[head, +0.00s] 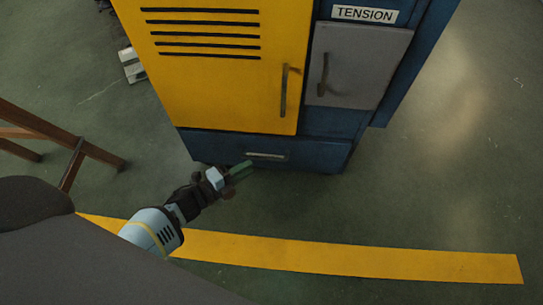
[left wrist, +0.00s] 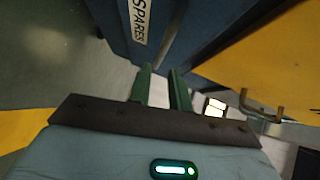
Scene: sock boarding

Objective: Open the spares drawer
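The spares drawer (head: 312,153) is the wide dark blue front at the foot of the cabinet in the head view. It looks shut, with a pale horizontal handle (head: 266,155) on it. My left gripper (head: 246,167) is low in front of the drawer, its green fingertips near the handle's left end. In the left wrist view, the two green fingers (left wrist: 161,72) are apart with a gap between them. The SPARES label (left wrist: 139,22) lies on the blue front just beyond them. I cannot tell whether the fingers touch the handle. My right gripper is out of view.
Above the drawer are a yellow slatted door (head: 215,75) and a grey door (head: 358,65) under a TENSION label (head: 364,14), both with vertical handles. A wooden stand (head: 75,160) is at left. A yellow floor stripe (head: 350,257) crosses open floor in front.

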